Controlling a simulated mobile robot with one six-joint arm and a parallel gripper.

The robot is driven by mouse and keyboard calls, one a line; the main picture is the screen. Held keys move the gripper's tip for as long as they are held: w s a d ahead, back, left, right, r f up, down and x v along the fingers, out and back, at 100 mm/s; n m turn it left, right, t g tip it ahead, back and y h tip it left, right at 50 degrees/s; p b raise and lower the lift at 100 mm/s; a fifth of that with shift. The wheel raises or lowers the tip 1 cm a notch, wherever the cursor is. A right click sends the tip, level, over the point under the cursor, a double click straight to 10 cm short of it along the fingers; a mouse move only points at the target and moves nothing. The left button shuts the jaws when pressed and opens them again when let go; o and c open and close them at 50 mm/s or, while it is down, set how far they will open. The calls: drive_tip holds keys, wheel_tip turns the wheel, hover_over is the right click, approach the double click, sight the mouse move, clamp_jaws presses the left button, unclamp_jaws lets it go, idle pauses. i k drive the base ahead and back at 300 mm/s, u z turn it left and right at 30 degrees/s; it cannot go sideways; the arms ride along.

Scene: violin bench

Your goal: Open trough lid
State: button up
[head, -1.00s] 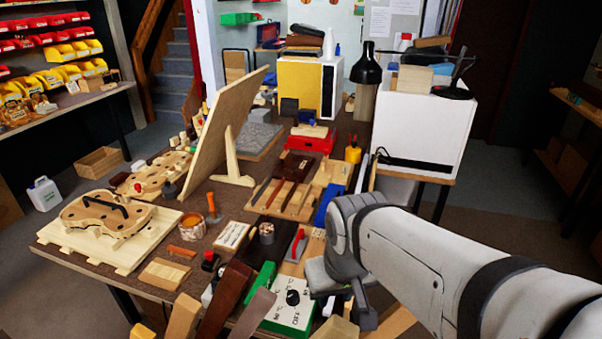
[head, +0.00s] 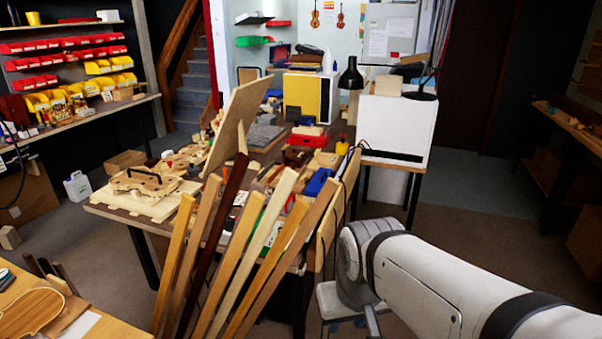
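I cannot make out a trough or its lid for certain in the head view. My arm reaches in from the lower right, beside the bench's right end. Its grey end, with my gripper (head: 348,314), hangs low near the bottom edge. The fingers are too unclear to tell whether they are open or shut. I see nothing clearly held there. The crowded workbench (head: 128,215) stands ahead of me.
Several long wooden boards (head: 232,262) lean upright against the bench's near side. A violin body (head: 143,182) lies on the bench. A white cabinet (head: 393,128) stands at the back right. Another table (head: 85,325) is at lower left. Floor (head: 480,215) is clear at right.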

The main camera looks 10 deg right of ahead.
sight(319, 179)
drive_tip(key=z, duration=0.5)
drive_tip(key=i, duration=1.8)
drive_tip(key=u, duration=0.6)
drive_tip(key=k, duration=0.85)
drive_tip(key=u, duration=0.15)
drive_tip(key=i, duration=0.95)
drive_tip(key=z, duration=0.1)
